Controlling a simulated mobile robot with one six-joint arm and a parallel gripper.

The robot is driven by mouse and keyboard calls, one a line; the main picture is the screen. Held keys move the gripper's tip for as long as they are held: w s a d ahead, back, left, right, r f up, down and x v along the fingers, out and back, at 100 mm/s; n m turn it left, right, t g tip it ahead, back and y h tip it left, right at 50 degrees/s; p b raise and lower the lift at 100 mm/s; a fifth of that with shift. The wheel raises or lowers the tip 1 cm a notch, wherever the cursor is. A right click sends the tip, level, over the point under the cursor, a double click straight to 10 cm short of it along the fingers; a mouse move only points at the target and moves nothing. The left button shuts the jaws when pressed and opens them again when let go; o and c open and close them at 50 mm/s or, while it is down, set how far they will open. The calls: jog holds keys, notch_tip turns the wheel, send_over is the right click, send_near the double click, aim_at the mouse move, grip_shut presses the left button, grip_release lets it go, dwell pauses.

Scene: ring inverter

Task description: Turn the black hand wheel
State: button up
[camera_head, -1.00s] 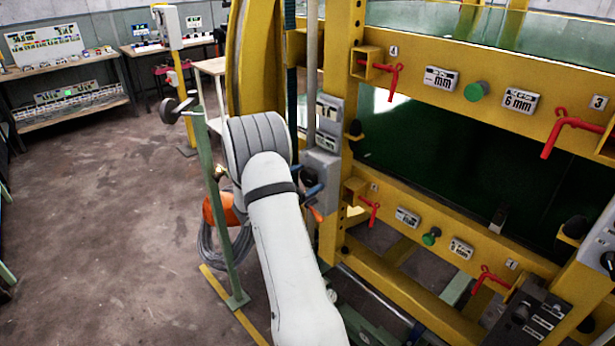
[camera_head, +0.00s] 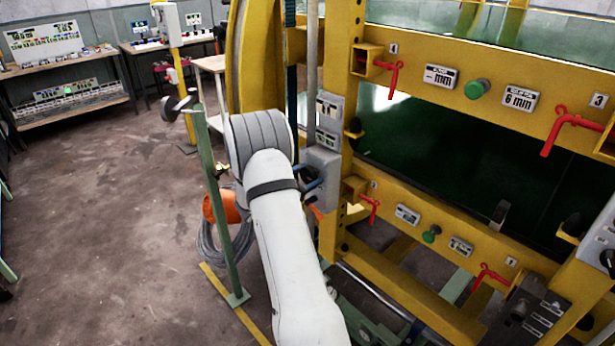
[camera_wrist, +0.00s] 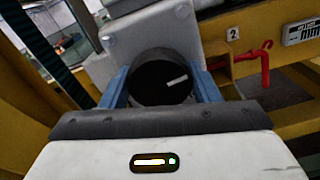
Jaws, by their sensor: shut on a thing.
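The black hand wheel (camera_wrist: 162,77) is a round dark knob with a white mark on its face, pointing to the right and slightly up in the wrist view. It sits on a grey box, which shows in the head view (camera_head: 321,168) on the yellow frame's left post. My gripper (camera_wrist: 161,88) has one blue finger on each side of the wheel and is shut on it. In the head view my white arm hides most of the gripper, and only a bit of blue finger shows beside the box.
Red clamp handles (camera_head: 391,78) and green knobs (camera_head: 477,89) stick out of the yellow frame (camera_head: 340,125) to the right. A green post (camera_head: 214,190) with a metal wheel on top stands left of my arm, with an orange part and coiled cable beside it. Floor at left is clear.

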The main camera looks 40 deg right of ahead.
jog(key=shift+f+b, duration=0.2)
jog(key=shift+b, duration=0.25)
jog(key=m+b, duration=0.1)
jog(key=b, duration=0.1)
jog(key=m+b, duration=0.1)
jog(key=b, duration=0.2)
jog(key=shift+f+m+b, duration=0.3)
jog(key=shift+b, duration=0.05)
jog(key=m+b, duration=0.2)
jog(key=b, duration=0.4)
jog(key=shift+f+m, duration=0.1)
jog(key=shift+m, duration=0.2)
jog(key=m+b, duration=0.4)
jog(key=b, duration=0.4)
jog(key=r+m+b, duration=0.1)
jog(key=m+b, duration=0.1)
jog(key=b, duration=0.1)
jog(key=shift+b, duration=0.35)
jog(key=o, duration=1)
jog(key=shift+r, duration=0.1)
